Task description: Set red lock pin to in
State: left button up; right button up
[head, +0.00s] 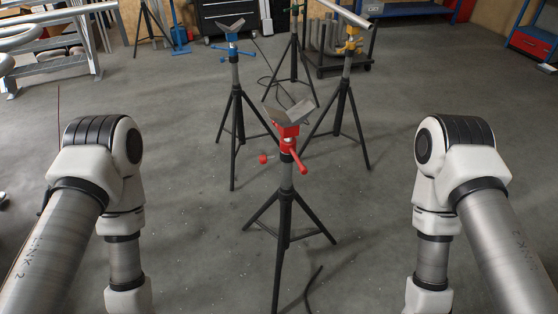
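A pipe stand (286,200) with a red head (287,134) and black tripod legs stands upright in the middle of the head view, between my two arms. A grey V-shaped cradle (290,112) tops it. The red lock pin (264,158) shows as a small red knob sticking out to the left of the post. A red handle (298,160) angles down on the right side. How deep the pin sits cannot be told. Both my arms hang down at the left and right edges, apart from the stand. Both grippers are below the frame.
A blue-headed stand (232,50) and a yellow-headed stand (350,45) stand behind, with a green-headed stand further back. A pipe lies across the yellow one. A dark cable (313,290) is on the floor near the red stand's legs. Floor at right is clear.

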aim_at(263, 159)
jog(key=i+j+z, duration=0.1)
jog(key=z, duration=0.3)
jog(key=i+j+z, duration=0.1)
jog(key=j+z, duration=0.4)
jog(key=z, duration=0.35)
jog(key=i+j+z, duration=0.1)
jog(key=j+z, duration=0.15)
jog(key=z, duration=0.15)
